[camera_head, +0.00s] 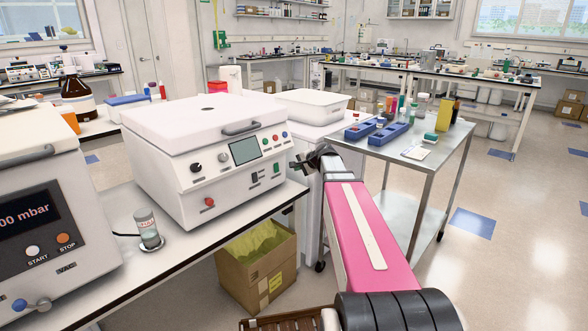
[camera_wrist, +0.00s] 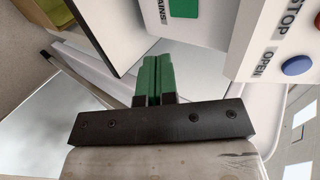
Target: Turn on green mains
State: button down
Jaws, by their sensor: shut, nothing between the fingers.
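The green mains switch (camera_wrist: 184,7) shows at the top edge of the wrist view, partly cut off, beside the "MAINS" lettering on the white front panel. It belongs to a white lidded machine (camera_head: 165,135) on the bench in the head view, where small switches (camera_head: 276,168) sit low on the right of the panel. My gripper (camera_wrist: 153,62) has green fingers, pressed together and empty. They point toward the panel and look apart from the switch. In the head view my gripper (camera_head: 298,165) is just right of the panel's right end.
A blue button (camera_wrist: 297,65) marked "OPEN" is at the right of the wrist view. A steel cart (camera_head: 440,150) with blue racks is at the right. A cardboard box (camera_head: 255,283) is under the bench.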

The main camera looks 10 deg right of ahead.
aim_at(277, 168)
jog(key=shift+w+a+r+x, duration=0.15)
jog(key=shift+r+x, duration=0.1)
jog(key=shift+x, duration=1.7)
jog(key=shift+w+a+r+x, duration=0.15)
jog(key=shift+r+x, duration=0.15)
jog(key=shift+x, duration=1.65)
jog(key=shift+w+a+r+x, duration=0.1)
jog(key=shift+w+r+x, duration=0.15)
jog(key=shift+x, duration=1.75)
jog(key=shift+s, duration=0.15)
jog(key=shift+r, duration=0.1)
jog(key=shift+w+r, duration=0.2)
jog(key=shift+r, duration=0.5)
